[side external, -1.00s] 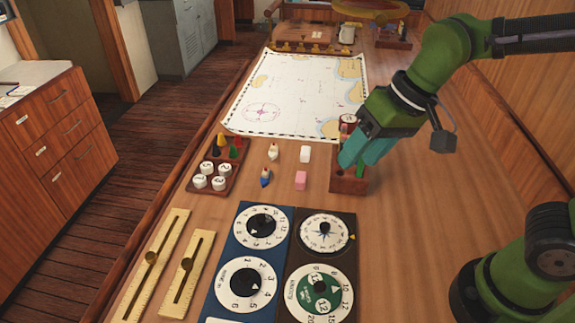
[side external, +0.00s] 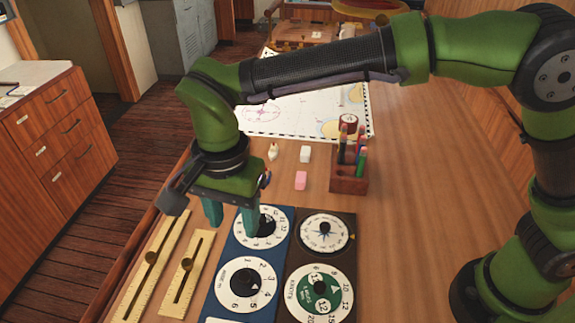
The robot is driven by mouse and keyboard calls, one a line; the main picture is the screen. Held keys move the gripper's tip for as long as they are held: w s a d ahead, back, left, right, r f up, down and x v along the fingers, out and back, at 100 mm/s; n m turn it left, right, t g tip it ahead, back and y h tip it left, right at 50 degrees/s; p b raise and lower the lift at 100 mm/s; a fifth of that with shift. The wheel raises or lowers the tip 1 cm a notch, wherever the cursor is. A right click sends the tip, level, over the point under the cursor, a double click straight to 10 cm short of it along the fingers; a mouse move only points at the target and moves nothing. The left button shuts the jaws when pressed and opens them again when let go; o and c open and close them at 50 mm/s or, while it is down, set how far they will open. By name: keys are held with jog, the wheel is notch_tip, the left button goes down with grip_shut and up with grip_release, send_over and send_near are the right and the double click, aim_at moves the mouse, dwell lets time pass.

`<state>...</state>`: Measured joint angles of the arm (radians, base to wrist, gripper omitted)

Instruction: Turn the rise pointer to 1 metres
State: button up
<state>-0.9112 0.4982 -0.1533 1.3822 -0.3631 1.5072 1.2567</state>
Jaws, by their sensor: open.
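A blue board (side external: 228,252) in the side external view holds two white dials with black knobs. The lower dial (side external: 224,284) has large numerals up to 6 and small lettering that I cannot read surely; it may be the rise dial. Its knob (side external: 243,283) has a white pointer mark toward the lower right, around 4 to 5. The upper dial (side external: 277,232) has more numerals and is partly hidden by a finger. My gripper (side external: 231,217) is open and empty, fingers down, over the upper left of the board. Whether it touches is not clear.
A dark board (side external: 291,252) with a compass dial and a green-centred dial adjoins on the right. Two brass sliding rules (side external: 187,275) lie left.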

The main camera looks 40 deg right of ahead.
aim_at(244, 275)
notch_tip(244, 275, down, 15)
jog(key=shift+f, duration=0.1)
jog(key=shift+c, duration=0.2)
grip_shut()
dwell(0.3)
